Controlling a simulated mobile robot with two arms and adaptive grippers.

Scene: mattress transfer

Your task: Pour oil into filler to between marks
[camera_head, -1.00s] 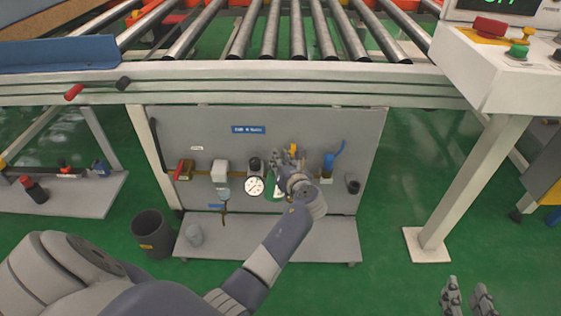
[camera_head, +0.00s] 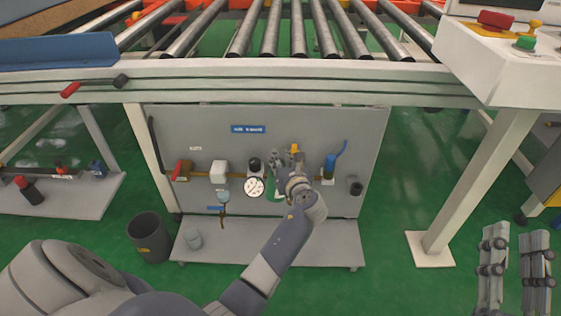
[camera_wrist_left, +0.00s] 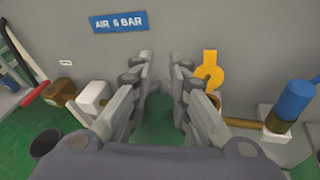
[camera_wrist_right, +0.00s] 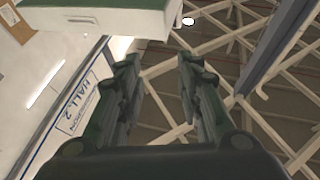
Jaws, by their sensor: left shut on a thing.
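A green object (camera_wrist_left: 158,110), perhaps the oil container, sits between the fingers of my left gripper (camera_wrist_left: 160,85) in the left wrist view. My left gripper (camera_head: 283,168) is shut on it in front of the grey panel; a bit of green (camera_head: 274,195) shows beside the hand in the head view. A yellow part (camera_head: 294,150) stands just behind the hand, and also shows in the left wrist view (camera_wrist_left: 209,72). I cannot make out the filler or its marks; the hand hides part of the panel's pipe line. My right gripper (camera_head: 515,265) is open and empty at the lower right.
The panel carries a round gauge (camera_head: 254,187), a white block (camera_head: 219,171), a red-handled valve (camera_head: 180,170) and a blue-topped part (camera_head: 329,165). A shelf (camera_head: 320,245) below holds a grey cup (camera_head: 193,238). A dark bin (camera_head: 149,236) stands left. The roller conveyor (camera_head: 270,30) runs above.

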